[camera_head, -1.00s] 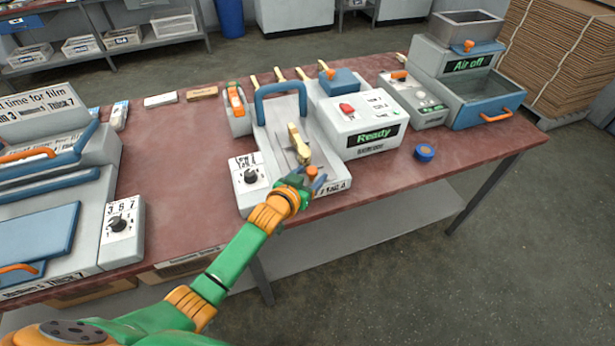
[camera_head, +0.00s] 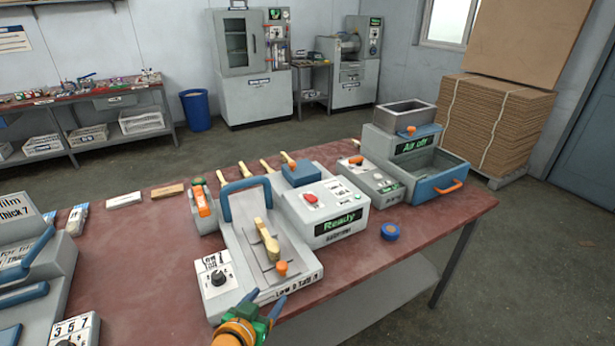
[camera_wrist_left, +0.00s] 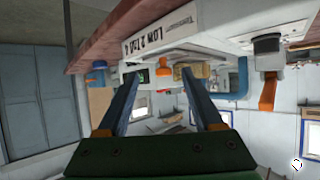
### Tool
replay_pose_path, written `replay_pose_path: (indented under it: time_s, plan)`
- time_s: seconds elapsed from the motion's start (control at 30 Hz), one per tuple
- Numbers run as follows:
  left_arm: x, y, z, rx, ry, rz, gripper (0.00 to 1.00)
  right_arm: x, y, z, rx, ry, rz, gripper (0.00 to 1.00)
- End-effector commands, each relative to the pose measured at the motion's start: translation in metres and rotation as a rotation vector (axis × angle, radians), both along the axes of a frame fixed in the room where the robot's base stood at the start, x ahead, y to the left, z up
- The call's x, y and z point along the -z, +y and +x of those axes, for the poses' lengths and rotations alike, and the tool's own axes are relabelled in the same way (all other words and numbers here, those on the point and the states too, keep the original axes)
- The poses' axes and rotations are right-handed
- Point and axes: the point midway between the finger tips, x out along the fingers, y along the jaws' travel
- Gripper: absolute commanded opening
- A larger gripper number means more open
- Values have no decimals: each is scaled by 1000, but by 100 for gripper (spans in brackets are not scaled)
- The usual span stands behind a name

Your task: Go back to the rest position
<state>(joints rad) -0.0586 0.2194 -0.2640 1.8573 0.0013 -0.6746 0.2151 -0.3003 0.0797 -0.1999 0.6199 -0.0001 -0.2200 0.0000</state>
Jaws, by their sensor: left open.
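My left gripper (camera_head: 262,308) is at the bottom of the head view, just in front of the near edge of the grey spoon press (camera_head: 262,287). Its two blue fingers are apart, with nothing between them in the left wrist view (camera_wrist_left: 165,115). The press has a raised blue handle (camera_head: 246,190), a dial (camera_head: 218,278) on its left and an orange knob (camera_head: 281,268). A pale wooden spoon (camera_head: 266,240) lies on the press bed. My right gripper does not show.
A control box reading "Ready" (camera_head: 338,222) stands right of the press, with a blue tape roll (camera_head: 390,231) near it. A machine reading "Air off" (camera_head: 415,148) is at the table's far right. The red tabletop (camera_head: 140,265) is bare left of the press.

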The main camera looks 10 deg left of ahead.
Motion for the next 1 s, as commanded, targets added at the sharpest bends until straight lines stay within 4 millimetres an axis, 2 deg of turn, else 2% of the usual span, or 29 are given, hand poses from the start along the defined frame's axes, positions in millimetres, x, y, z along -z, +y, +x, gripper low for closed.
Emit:
replay_pose_path:
  time_s: [0.1, 0.2, 0.37, 0.53, 0.57, 0.83, 1.0]
  plan:
    - [26, 7, -53, -21, 192, 40, 68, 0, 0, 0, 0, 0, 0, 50]
    - [40, 14, -98, -30, 346, 76, 68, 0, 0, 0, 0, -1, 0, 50]
    - [49, 25, -161, -34, 550, 119, 68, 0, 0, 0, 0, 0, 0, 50]
    - [48, 34, -224, -28, 743, 155, 68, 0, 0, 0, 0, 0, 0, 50]
    - [52, 35, -229, -26, 765, 159, 68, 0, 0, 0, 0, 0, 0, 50]
    - [128, 32, -223, -17, 805, 165, 68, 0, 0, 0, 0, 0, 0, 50]
    - [183, 33, -234, -9, 840, 171, 68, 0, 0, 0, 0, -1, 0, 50]
